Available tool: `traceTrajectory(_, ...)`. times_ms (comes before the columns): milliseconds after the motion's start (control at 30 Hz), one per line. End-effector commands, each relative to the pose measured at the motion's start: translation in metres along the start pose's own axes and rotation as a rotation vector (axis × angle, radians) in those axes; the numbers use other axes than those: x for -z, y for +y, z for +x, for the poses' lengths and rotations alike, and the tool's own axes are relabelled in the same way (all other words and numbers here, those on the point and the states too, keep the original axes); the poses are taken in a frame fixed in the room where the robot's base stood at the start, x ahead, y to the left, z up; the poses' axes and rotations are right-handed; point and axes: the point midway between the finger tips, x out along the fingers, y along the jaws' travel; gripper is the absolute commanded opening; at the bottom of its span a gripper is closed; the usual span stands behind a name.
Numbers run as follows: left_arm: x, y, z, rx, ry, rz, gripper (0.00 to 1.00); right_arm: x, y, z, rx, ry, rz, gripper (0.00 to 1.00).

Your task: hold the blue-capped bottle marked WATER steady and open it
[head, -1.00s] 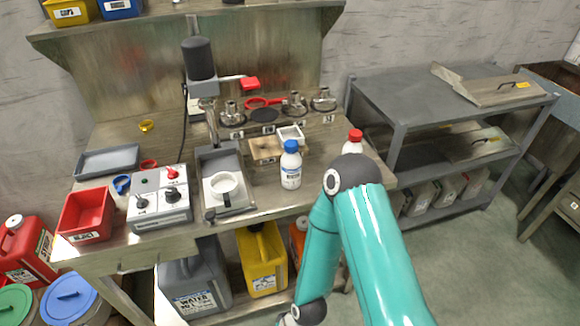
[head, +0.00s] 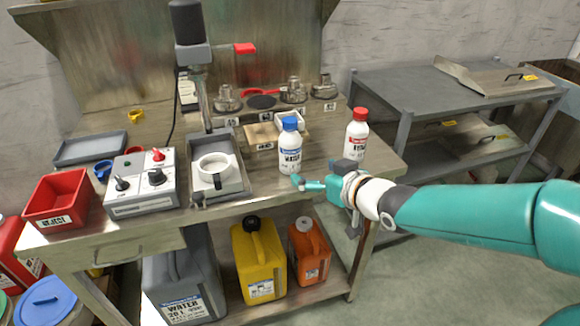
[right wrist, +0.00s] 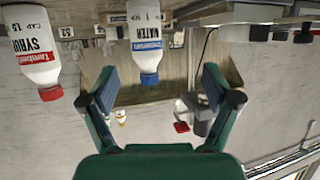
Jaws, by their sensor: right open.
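The white bottle marked WATER (head: 290,154) with a blue cap (head: 289,124) stands upright near the front of the bench, its cap on. In the right wrist view the same bottle (right wrist: 145,35) appears upside down, ahead of and between the finger lines. My right gripper (head: 306,184) comes in from the right, low and just in front of the bottle's right side. The right wrist view shows this gripper (right wrist: 160,85) open with nothing between its fingers. My left gripper is not in view.
A red-capped bottle (head: 356,138), marked SYRUP in the right wrist view (right wrist: 35,48), stands to the right, close behind my right gripper. A fixture with a white ring (head: 214,168), a switch box (head: 145,185) and a red bin (head: 56,199) are to the left.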

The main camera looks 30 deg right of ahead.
Motion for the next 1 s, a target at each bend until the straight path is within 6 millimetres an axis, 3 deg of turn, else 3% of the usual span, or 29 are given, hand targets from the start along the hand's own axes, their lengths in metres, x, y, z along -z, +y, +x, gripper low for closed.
traceTrajectory(33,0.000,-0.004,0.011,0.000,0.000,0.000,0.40,0.002,0.008,-0.007,-0.025,0.034,-0.004,0.88)
traceTrajectory(133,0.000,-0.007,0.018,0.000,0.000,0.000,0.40,0.007,0.017,-0.016,-0.052,0.068,-0.008,0.88)
traceTrajectory(267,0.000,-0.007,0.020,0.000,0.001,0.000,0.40,0.006,0.018,-0.006,-0.053,0.065,-0.005,0.88)
traceTrajectory(700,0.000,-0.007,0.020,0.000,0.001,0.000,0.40,0.013,0.022,0.079,-0.052,0.062,-0.004,0.88)
traceTrajectory(1000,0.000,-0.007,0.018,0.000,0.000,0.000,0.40,0.014,0.024,0.103,-0.054,0.064,-0.005,0.88)
